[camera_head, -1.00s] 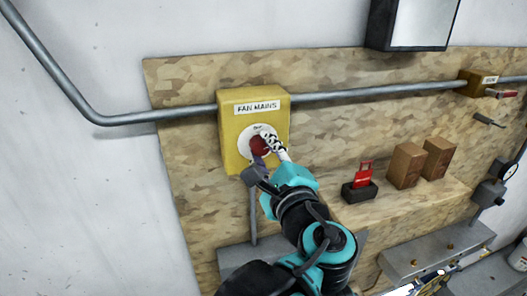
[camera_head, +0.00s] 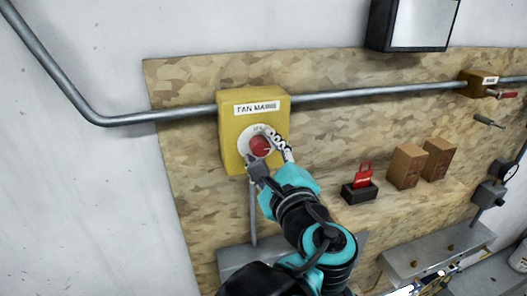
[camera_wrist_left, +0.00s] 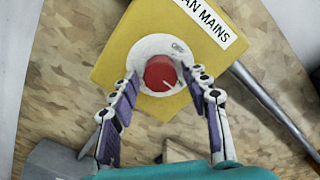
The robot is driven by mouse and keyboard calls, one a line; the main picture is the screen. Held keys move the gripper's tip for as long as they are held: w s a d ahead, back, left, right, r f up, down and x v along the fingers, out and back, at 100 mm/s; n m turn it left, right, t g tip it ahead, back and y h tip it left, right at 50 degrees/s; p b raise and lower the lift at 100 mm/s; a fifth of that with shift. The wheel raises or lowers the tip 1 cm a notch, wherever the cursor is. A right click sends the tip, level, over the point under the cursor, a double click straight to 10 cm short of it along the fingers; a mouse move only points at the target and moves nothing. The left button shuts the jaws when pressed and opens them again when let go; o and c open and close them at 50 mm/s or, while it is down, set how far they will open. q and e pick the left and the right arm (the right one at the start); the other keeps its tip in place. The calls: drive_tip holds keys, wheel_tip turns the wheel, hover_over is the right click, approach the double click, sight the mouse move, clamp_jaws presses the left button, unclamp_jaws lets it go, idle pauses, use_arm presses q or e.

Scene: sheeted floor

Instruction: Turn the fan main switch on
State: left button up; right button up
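The fan main switch is a yellow box (camera_head: 232,140) labelled "FAN MAINS" on the chipboard panel. It has a white round plate with a red knob (camera_head: 260,146). My left gripper (camera_head: 265,154) is in front of the box with a finger on each side of the knob. In the left wrist view the red knob (camera_wrist_left: 160,73) lies between the open fingertips (camera_wrist_left: 160,80), with a small gap at each side. A pale mark on the knob points to the lower right of that view. My right gripper is not clearly seen.
Below stand a red padlock-like item (camera_head: 363,176) on a black base and two brown blocks (camera_head: 406,166) on a ledge. A grey box (camera_head: 440,252) is lower right.

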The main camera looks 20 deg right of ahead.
use_arm(q)
drive_tip(key=s, duration=1.2)
drive_tip(key=shift+d, duration=0.2)
drive_tip(key=w+a+f+n+g+y+b, duration=0.1)
drive_tip(key=w+a+f+n+g+b, duration=0.15)
drive_tip(key=a+f+b, duration=0.65)
drive_tip(key=w+a+f+n+g+y+b, duration=0.1)
drive_tip(key=w+a+f+n+g+b, duration=0.2)
drive_tip(key=f, duration=1.2)
drive_tip(key=w+a+f+n+g+y+b, duration=0.15)
drive_tip(key=a+f+n+b, duration=0.25)
drive_tip(key=a+f, duration=0.55)
drive_tip(key=s+a+f+n+g+h+b, duration=0.1)
drive_tip(key=a+f+n+b, duration=0.2)
drive_tip(key=f, duration=0.8)
drive_tip(key=s+a+f+n+g+h+b, duration=0.1)
drive_tip(key=s+a+f+n+b, duration=0.1)
drive_tip(key=f+n+b, duration=0.5)
drive_tip(key=s+a+f+n+g+h+b, duration=0.1)
drive_tip(key=a+f+n+b, duration=0.4)
drive_tip(key=f, duration=1.2)
drive_tip(key=s+n+h+b, duration=0.1)
drive_tip(key=b, duration=0.2)
drive_tip(key=shift+f+g, duration=0.2)
drive_tip(key=shift+g, duration=0.2)
